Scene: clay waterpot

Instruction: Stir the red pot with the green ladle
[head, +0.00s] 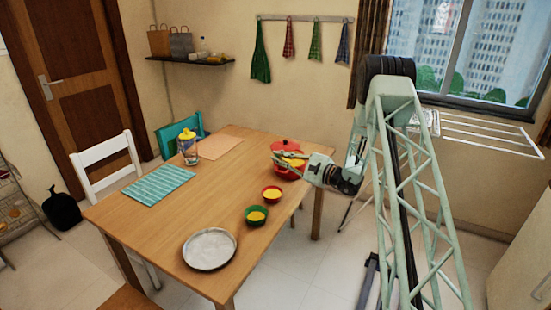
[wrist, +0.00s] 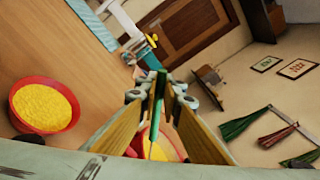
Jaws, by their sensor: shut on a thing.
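The red pot (head: 285,174) stands at the far right part of the wooden table, with yellow contents showing. In the head view my gripper (head: 280,157) reaches in over it from the right and hides part of it. In the wrist view my gripper (wrist: 158,96) is shut on the thin green handle of the green ladle (wrist: 158,110). Below the fingers, red and yellow of the pot (wrist: 168,147) show between them. The ladle's lower end is hard to make out, so I cannot tell how deep it sits in the pot.
A small red bowl (head: 271,199) and a green bowl (head: 247,221) hold yellow stuff nearer the front. A round metal plate (head: 209,249), a teal striped mat (head: 158,184) and a yellow-lidded jar (head: 188,152) are on the table (head: 205,207). The table's middle is clear.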

